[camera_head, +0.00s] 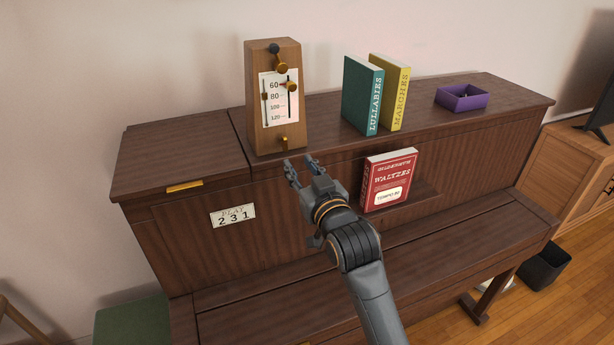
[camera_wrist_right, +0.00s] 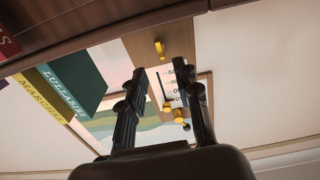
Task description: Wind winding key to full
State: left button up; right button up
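The wooden metronome (camera_head: 255,115) stands upright on the piano's top, left of its middle. Its pale scale plate (camera_head: 271,105) reads 60 to 120, with small gold parts on its front and a black knob on top. A gold winding key (camera_head: 284,142) is low on its front; it also shows in the right wrist view (camera_wrist_right: 159,48). My right gripper (camera_head: 299,163) is open and empty, just below and in front of the key, apart from it. In the right wrist view its two fingers (camera_wrist_right: 160,70) are spread, with the metronome beyond. My left gripper is not in view.
Right of the metronome stand a green LULLABIES book (camera_head: 357,95) and a yellow MARCHES book (camera_head: 402,100). A purple box (camera_head: 462,105) is further right. A red WALTZES book (camera_head: 389,172) stands lower, right of my gripper. A number card (camera_head: 233,216) is on the piano's front.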

jog(key=v, duration=0.3)
jog(key=shift+s+d, duration=0.1)
jog(key=shift+s, duration=0.05)
jog(key=shift+f, duration=0.1)
